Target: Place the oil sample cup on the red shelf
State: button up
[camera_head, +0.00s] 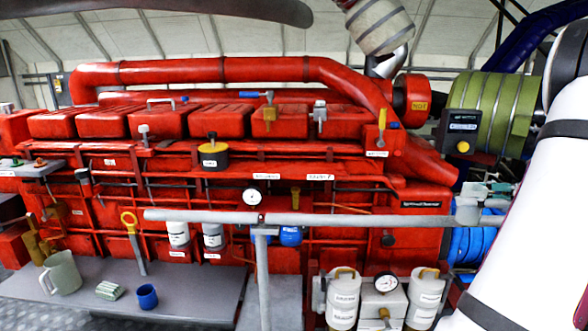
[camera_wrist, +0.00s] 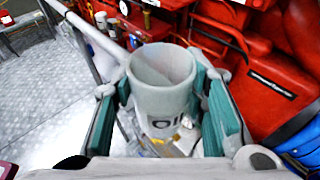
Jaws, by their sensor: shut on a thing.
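The oil sample cup (camera_wrist: 160,100) is an open whitish cup with dark lettering that looks like "OIL" on its side. In the wrist view it stands between the teal finger pads of my gripper (camera_wrist: 164,92), which is shut on it. In the head view my gripper (camera_head: 487,190) is at the right, in front of the engine, with the pale cup (camera_head: 467,211) at its left, partly hidden. The cup looks about upright. A red ledge (camera_head: 350,183) runs along the engine's side, left of and behind my gripper; I cannot tell surely whether it is the red shelf.
A grey rail (camera_head: 340,218) on a post crosses in front of the engine, close to the cup. White canisters (camera_head: 343,298) and a gauge stand below it. A grey bench (camera_head: 200,300) holds a jug (camera_head: 62,273) and a blue cup (camera_head: 147,296). A yellow-lidded pot (camera_head: 213,155) sits on the engine.

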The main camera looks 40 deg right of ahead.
aim_at(318, 168)
jog(key=i+j, duration=0.1)
jog(key=i, duration=0.9)
